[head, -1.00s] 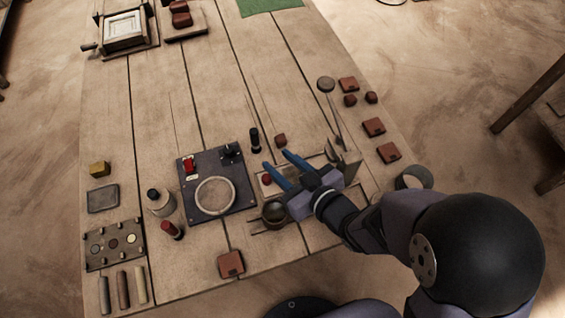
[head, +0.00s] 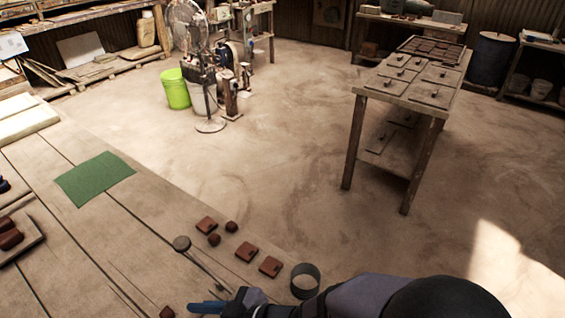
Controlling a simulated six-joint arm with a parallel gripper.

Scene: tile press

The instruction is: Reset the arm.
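My gripper (head: 208,307) is at the bottom edge of the head view, over the near part of the wooden workbench (head: 85,222). A blue finger points left. The rest of the gripper is cut off or hidden, so I cannot tell how far apart the fingers are. My arm reaches in from the lower right. I see nothing held in the visible part.
Red-brown tiles (head: 247,251) and small clay lumps lie along the bench's right edge, near a dark ring (head: 305,281) and a long-handled round tool (head: 182,244). A green mat (head: 95,179) lies farther off. Open floor separates the bench from a tile-covered table (head: 415,82).

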